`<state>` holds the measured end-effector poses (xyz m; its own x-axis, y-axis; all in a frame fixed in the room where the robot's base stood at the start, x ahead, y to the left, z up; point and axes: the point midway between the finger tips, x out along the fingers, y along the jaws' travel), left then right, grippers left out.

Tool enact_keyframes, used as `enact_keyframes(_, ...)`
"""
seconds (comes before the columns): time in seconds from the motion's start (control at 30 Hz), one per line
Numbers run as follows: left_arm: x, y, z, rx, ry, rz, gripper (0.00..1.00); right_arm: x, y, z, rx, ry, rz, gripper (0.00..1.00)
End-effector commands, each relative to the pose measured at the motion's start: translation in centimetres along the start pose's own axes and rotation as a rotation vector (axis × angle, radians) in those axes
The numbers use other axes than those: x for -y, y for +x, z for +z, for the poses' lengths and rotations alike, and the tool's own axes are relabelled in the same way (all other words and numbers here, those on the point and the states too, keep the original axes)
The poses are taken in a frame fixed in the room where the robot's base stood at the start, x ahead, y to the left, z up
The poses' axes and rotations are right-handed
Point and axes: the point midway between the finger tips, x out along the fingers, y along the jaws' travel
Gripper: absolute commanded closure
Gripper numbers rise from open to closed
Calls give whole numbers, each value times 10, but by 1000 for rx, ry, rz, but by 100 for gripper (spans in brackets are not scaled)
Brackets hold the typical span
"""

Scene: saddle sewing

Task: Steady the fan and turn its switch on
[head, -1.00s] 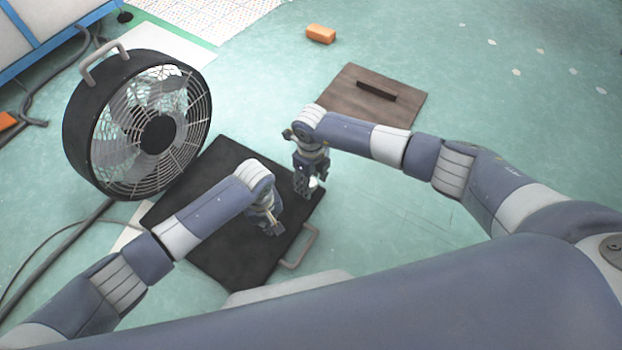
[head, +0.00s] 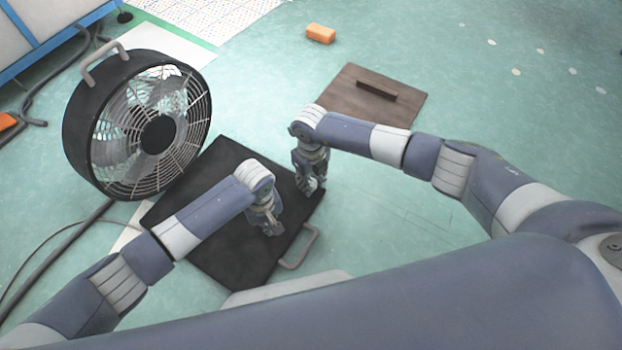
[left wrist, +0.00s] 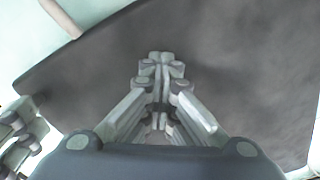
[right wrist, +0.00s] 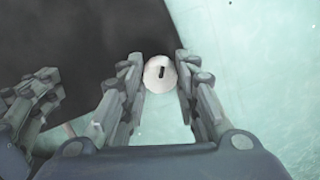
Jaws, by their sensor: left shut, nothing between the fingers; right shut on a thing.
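The round black fan (head: 157,135) stands upright at the left, its wire grille facing the black board (head: 215,255) on the floor. A white round knob with a small dark slot, which looks like the switch (right wrist: 159,75), shows in the right wrist view at the board's edge. My right gripper (head: 312,191) is shut on this knob, with a finger on each side; in the head view the fingers hide it. My left gripper (head: 271,231) is shut and empty over the board, apart from the fan. Its closed fingertips show in the left wrist view (left wrist: 160,62).
A grey handle (head: 302,246) sticks out from the board's near edge. A brown panel with a dark grip (head: 350,95) and an orange block (head: 321,33) lie further back. Dark cables (head: 65,240) run along the floor at the left.

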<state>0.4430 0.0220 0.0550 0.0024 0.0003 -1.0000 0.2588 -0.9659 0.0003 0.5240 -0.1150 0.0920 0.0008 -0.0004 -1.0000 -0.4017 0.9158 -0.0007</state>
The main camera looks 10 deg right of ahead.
Motion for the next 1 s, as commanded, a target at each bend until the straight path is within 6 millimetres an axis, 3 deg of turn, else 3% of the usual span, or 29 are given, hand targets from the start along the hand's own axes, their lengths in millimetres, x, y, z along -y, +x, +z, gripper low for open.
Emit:
enact_keyframes(0.6,3,4,2,4,-1,-8,100,0,0,1,3,581,2,95)
enact_keyframes(1.0,3,4,2,4,-1,-8,100,1,0,1,4,856,1,95)
